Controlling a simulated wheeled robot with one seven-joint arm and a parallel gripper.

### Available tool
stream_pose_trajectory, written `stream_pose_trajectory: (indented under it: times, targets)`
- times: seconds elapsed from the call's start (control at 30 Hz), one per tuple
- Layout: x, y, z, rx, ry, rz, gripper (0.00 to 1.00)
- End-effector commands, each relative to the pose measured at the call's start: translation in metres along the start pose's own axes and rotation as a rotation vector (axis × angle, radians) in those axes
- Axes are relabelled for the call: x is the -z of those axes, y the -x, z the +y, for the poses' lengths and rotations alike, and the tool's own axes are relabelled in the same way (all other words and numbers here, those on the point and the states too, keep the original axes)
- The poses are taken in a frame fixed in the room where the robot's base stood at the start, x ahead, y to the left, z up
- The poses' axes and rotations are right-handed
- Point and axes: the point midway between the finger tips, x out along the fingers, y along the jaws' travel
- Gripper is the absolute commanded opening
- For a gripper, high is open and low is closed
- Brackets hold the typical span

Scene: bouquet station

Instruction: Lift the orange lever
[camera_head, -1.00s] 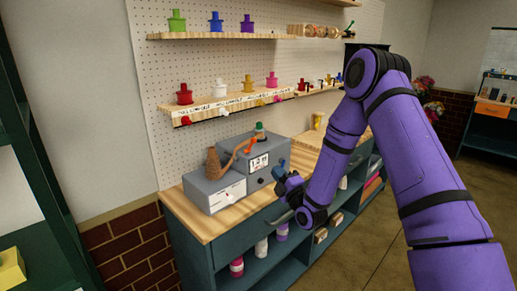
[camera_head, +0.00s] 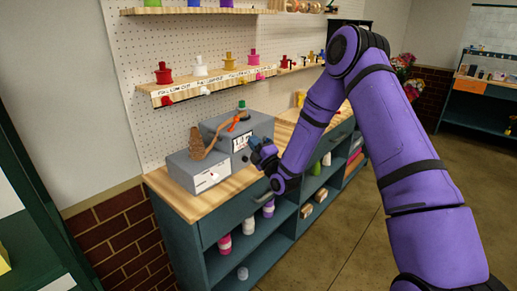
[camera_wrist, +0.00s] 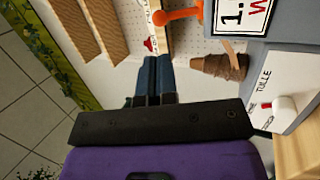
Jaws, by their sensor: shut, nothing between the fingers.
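In the wrist view the lever (camera_wrist: 178,16) shows at the top, beside the number display. My gripper (camera_head: 253,142) is just right of the machine's display in the head view, apart from the lever. In the wrist view my gripper (camera_wrist: 157,60) has its blue fingers together, shut and empty, pointing toward the pegboard side with the lever just beyond the tips.
A lower grey box labelled TULLE (camera_wrist: 280,88) with a red-and-white knob adjoins the machine. A wooden shelf (camera_head: 205,84) with coloured spools hangs above. The counter's bare wood (camera_head: 215,200) is clear in front of the boxes.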

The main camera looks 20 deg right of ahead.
Motion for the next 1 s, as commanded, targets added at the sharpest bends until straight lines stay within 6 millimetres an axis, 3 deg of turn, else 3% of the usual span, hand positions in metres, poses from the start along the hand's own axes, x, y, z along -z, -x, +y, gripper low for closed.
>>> stream_pose_trajectory:
  times: [0.3, 0.5, 1.0]
  targets:
    - [-0.001, -0.057, 0.0, -0.001, 0.0, -0.001, 0.0]
    - [-0.001, -0.079, 0.0, 0.0, 0.0, -0.001, 0.0]
    - [0.0, -0.086, 0.0, 0.001, 0.0, 0.0, 0.0]
